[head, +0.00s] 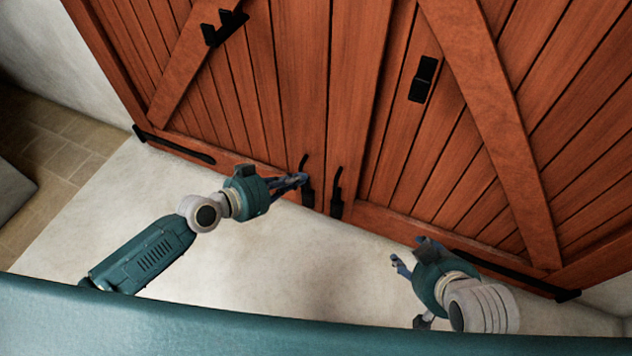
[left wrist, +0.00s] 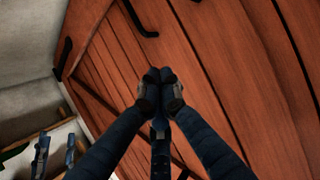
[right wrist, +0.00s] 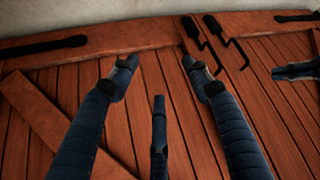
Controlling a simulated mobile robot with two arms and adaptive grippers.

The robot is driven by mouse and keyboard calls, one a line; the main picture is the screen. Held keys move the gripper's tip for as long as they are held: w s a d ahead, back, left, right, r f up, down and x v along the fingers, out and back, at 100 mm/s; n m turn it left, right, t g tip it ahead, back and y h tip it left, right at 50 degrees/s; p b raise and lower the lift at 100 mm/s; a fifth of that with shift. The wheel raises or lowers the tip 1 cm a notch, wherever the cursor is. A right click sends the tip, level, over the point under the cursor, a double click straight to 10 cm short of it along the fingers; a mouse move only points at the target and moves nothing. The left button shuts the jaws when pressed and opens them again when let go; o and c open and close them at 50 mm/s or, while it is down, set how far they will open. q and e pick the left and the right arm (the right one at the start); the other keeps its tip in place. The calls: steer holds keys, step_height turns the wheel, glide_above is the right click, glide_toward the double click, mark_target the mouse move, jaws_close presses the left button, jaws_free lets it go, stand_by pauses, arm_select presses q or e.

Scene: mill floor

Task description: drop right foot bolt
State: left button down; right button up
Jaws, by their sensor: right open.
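The right foot bolt (head: 337,205) is a black bolt with a bent handle, low on the right door leaf beside the centre seam. It also shows in the right wrist view (right wrist: 190,28), where the floor is at the top. The left foot bolt (head: 308,196) is beside it on the left leaf. My right gripper (head: 409,290) is open and empty, right of the right bolt and apart from it; its spread fingers show in the right wrist view (right wrist: 158,72). My left gripper (head: 301,180) has its fingertips together by the left bolt; nothing shows between them (left wrist: 160,76).
The red-brown plank double door (head: 290,80) fills the upper view. A black bracket (head: 222,27) is on the left leaf and a black latch plate (head: 423,80) on the right. Black hinge straps (head: 180,149) run along the bottom. The pale floor (head: 300,260) before the door is clear.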

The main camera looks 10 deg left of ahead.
arm_select(q)
steer(key=shift+d+r, duration=0.25)
steer(key=shift+r, duration=0.1)
arm_select(e)
steer(key=shift+a+r, duration=0.15)
steer(key=shift+r, duration=0.3)
arm_select(q)
steer(key=s+f+b+x, duration=0.1)
steer(key=b+x, duration=0.3)
steer(key=x, duration=0.8)
steer(key=shift+w+f, duration=0.25)
steer(key=shift+f, duration=0.65)
arm_select(e)
steer(key=w+a+r+t+y, duration=0.1)
steer(key=w+a+r+t, duration=0.1)
steer(key=w+r+t, duration=0.3)
steer(key=w+a+r+t+y, duration=0.2)
steer(key=w+r+t, duration=0.3)
steer(key=r, duration=0.7)
steer(key=shift+w+a+r+n, duration=0.35)
steer(key=shift+w+a, duration=0.35)
steer(key=shift+w, duration=0.15)
